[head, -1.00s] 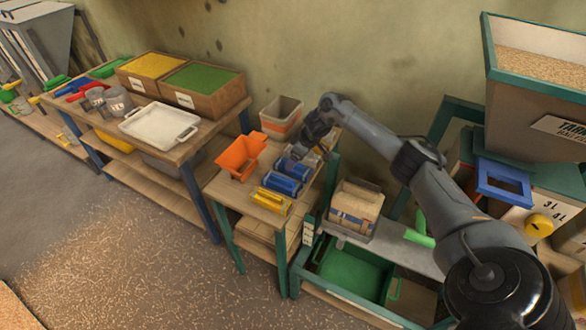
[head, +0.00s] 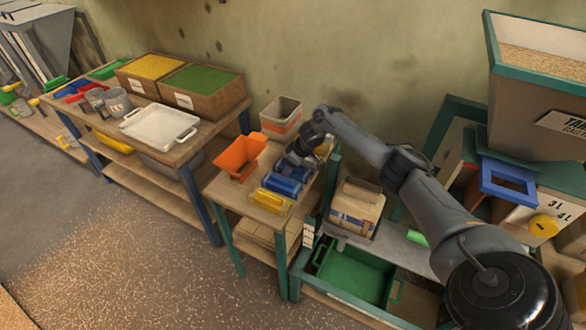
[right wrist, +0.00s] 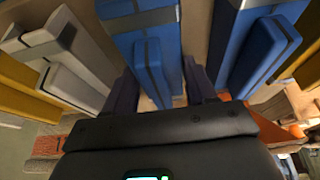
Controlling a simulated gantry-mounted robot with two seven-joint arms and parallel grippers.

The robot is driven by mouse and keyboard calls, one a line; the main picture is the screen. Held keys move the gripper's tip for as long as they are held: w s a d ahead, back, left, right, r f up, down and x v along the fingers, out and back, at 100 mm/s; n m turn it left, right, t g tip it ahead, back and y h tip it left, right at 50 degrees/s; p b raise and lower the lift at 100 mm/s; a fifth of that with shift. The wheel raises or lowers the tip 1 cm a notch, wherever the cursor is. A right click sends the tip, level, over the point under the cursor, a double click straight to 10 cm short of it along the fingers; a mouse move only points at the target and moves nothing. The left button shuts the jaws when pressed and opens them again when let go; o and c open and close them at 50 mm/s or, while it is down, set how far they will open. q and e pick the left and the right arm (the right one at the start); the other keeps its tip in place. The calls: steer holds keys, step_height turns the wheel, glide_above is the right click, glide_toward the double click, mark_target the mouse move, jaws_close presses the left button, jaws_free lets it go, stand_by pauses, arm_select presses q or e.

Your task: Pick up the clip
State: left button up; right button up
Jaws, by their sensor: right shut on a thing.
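My right gripper (head: 298,160) is down at the small wooden table, over a row of clips. In the right wrist view a blue clip (right wrist: 152,62) stands between its two dark fingers, and the gripper is shut on it. The same clip shows partly in the head view (head: 294,171), under the gripper. Another blue clip (head: 282,185) and a yellow clip (head: 270,202) lie nearer the table's front. A white clip (right wrist: 62,48) sits on the other side of the held one, with a yellow clip (right wrist: 22,88) beyond it. My left gripper is out of view.
An orange hopper-like bin (head: 240,157) stands left of the clips, and a beige and orange container (head: 281,115) is behind. Right of the table are a bagged block (head: 356,207) and a green tray (head: 352,272). Neighbouring clips sit close to the fingers.

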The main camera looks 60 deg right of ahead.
steer(key=shift+c, duration=0.8)
steer(key=shift+r, duration=0.1)
